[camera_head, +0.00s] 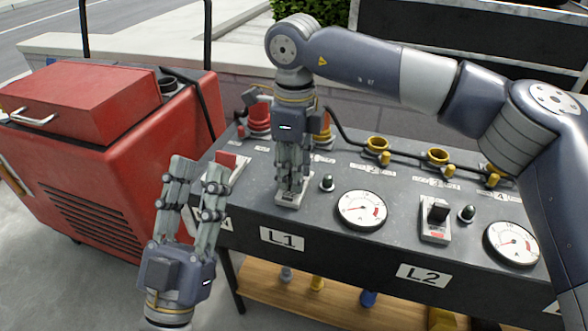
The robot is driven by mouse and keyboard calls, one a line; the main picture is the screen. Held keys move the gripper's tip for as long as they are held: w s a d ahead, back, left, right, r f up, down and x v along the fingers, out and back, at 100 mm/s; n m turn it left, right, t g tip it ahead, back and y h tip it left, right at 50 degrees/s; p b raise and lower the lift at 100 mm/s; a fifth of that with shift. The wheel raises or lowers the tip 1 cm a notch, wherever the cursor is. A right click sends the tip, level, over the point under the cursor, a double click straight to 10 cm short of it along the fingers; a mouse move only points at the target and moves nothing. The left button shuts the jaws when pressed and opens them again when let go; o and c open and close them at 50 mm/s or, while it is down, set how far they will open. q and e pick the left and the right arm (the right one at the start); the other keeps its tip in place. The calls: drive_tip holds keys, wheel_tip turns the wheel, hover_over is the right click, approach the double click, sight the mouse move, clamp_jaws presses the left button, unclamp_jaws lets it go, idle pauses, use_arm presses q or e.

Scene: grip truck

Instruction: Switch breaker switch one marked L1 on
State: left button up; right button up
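The L1 breaker switch (291,195) is a small light-grey unit on the sloped dark panel, above the white L1 label (282,239). My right gripper (291,178) points down right over this switch, and its fingers hide the lever. The fingers look close together; whether they touch or hold the lever cannot be told. My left gripper (200,168) points upward in front of the panel's left end, with its two fingers apart and nothing between them.
The L2 breaker (436,219) with a dark lever and round gauges (361,210) sit to the right. A red breaker lever (226,160) is left of L1. Yellow sockets (377,145) line the back. A red tool cart (105,150) stands left.

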drive_tip(key=shift+c, duration=0.6)
clamp_jaws()
use_arm(q)
drive_tip(key=shift+w, duration=0.1)
